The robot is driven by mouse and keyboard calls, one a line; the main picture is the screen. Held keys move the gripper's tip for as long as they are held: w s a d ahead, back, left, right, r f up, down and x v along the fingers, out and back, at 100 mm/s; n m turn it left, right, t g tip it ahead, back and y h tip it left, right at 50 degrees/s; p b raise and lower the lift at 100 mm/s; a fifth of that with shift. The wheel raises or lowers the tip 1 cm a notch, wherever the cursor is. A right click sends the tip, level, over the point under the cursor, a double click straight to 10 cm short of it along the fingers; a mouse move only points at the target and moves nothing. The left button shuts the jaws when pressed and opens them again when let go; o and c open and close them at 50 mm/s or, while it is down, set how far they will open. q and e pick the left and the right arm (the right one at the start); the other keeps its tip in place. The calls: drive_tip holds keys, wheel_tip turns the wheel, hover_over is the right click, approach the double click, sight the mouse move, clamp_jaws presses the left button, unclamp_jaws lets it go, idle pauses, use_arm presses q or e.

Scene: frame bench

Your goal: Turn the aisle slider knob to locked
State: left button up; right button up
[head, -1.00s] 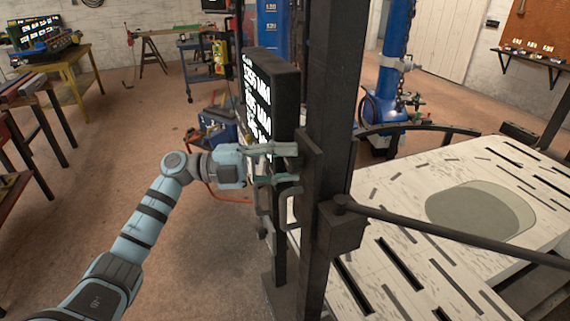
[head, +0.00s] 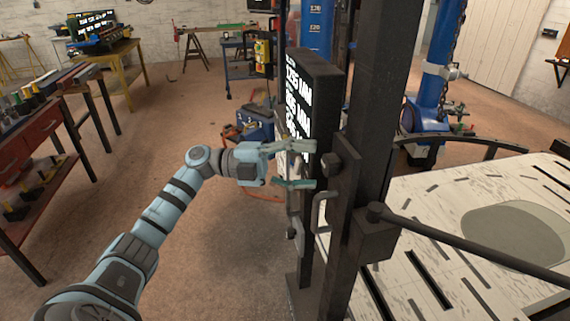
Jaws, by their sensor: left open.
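A small dark knob (head: 331,164) shows on the dark plate (head: 342,205) fixed to the black post. I cannot read its turned position or any locked mark. A dark pull handle (head: 320,212) sits just below it. My left gripper (head: 312,165) is open, with one finger above the other and its tips pointing right at the knob. The tips end just left of the knob, and nothing shows between them. I cannot tell whether they touch the plate. My right gripper is not in view.
A black panel with white lettering (head: 302,85) stands behind the gripper, close to the black post (head: 385,90). A dark bar (head: 470,252) runs right from the post over a pale slotted table (head: 425,200). Open brown floor (head: 225,270) lies left of the post.

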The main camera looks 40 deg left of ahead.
use_arm(q)
drive_tip(key=v, duration=0.8)
drive_tip(key=shift+a, duration=0.2)
drive_tip(key=shift+s, duration=0.1)
